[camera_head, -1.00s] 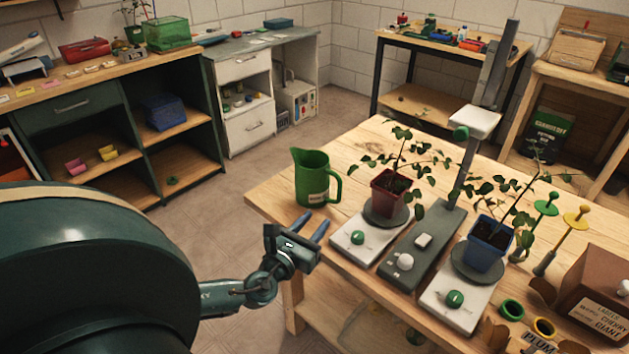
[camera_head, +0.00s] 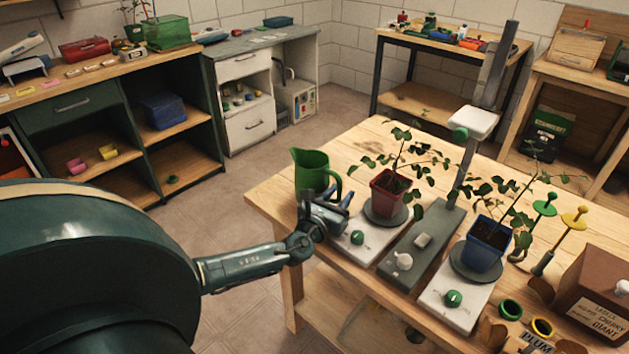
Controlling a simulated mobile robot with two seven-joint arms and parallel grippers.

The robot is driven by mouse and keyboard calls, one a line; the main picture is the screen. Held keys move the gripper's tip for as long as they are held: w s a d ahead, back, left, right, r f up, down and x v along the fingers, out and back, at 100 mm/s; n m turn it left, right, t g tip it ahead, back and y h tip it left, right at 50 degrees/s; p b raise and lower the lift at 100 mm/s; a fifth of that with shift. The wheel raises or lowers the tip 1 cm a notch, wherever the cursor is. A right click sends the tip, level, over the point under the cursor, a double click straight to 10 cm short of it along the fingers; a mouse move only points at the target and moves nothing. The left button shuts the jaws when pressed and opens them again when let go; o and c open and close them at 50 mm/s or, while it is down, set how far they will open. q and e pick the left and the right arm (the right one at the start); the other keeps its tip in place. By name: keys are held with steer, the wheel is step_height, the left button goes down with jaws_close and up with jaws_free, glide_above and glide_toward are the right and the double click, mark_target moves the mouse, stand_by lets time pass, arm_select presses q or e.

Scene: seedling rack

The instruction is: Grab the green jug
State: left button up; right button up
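The green jug (camera_head: 311,170) stands upright at the left corner of the wooden workbench (camera_head: 268,192), its handle on the right. My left gripper (camera_head: 327,196) is just in front of the jug and covers its lower part. Its two fingers are spread apart, one overlapping the jug's base and the other to the right of it. I cannot tell whether a finger touches the jug. My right gripper is not in view.
A red pot (camera_head: 390,194) with a seedling stands on a white scale (camera_head: 366,240) close right of the gripper. A blue pot (camera_head: 487,246) stands on a second scale (camera_head: 450,304). A grey post (camera_head: 487,75) rises between them. The bench behind the jug is clear.

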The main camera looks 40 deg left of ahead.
arm_select(q)
jaws_close()
steer(key=shift+r, duration=0.2)
stand_by(0.6)
